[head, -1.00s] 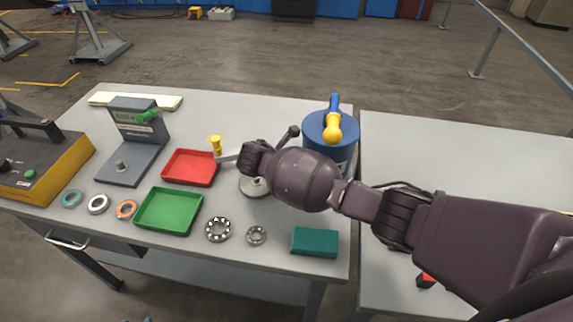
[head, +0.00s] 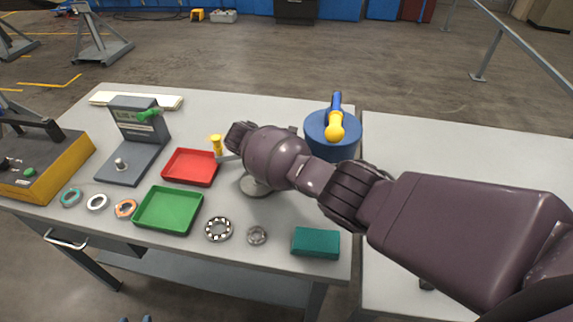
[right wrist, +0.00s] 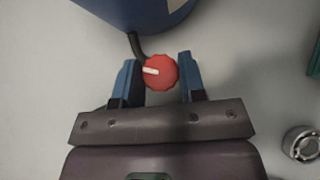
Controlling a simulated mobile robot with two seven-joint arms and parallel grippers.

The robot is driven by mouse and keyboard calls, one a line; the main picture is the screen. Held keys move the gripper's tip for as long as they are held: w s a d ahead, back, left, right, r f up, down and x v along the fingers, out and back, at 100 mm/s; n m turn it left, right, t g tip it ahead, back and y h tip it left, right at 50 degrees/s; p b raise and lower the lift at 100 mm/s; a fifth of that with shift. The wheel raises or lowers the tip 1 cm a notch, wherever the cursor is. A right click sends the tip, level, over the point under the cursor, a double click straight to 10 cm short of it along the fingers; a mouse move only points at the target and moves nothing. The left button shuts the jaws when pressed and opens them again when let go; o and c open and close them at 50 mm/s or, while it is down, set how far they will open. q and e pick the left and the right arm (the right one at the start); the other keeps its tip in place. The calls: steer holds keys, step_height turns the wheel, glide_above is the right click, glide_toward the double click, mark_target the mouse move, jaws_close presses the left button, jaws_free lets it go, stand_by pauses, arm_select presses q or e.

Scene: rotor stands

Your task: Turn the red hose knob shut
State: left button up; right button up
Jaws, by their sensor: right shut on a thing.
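The red hose knob (right wrist: 162,71) shows in the right wrist view as a round, ridged red cap. Its white mark points left. A dark hose (right wrist: 136,46) runs from it toward the blue drum (right wrist: 140,8). My right gripper (right wrist: 160,80) has its blue fingers on either side of the knob and is shut on it. In the head view my right arm hides the knob and the fingers. The drum (head: 318,143) stands behind my right arm there. Two small blue tips of my left gripper (head: 136,319) show at the bottom edge; their opening is unclear.
A red tray (head: 190,167), a green tray (head: 168,211), several bearing rings and a teal box (head: 316,243) lie on the table. A grey stand (head: 135,150) is at the left. The right-hand table (head: 460,150) is bare behind my arm.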

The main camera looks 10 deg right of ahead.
stand_by(0.4)
steer(key=o, duration=0.9)
steer(key=v, duration=1)
steer(key=shift+w+a+r+b, duration=0.1)
steer(key=shift+a+r+b, duration=0.15)
steer(key=shift+b, duration=0.05)
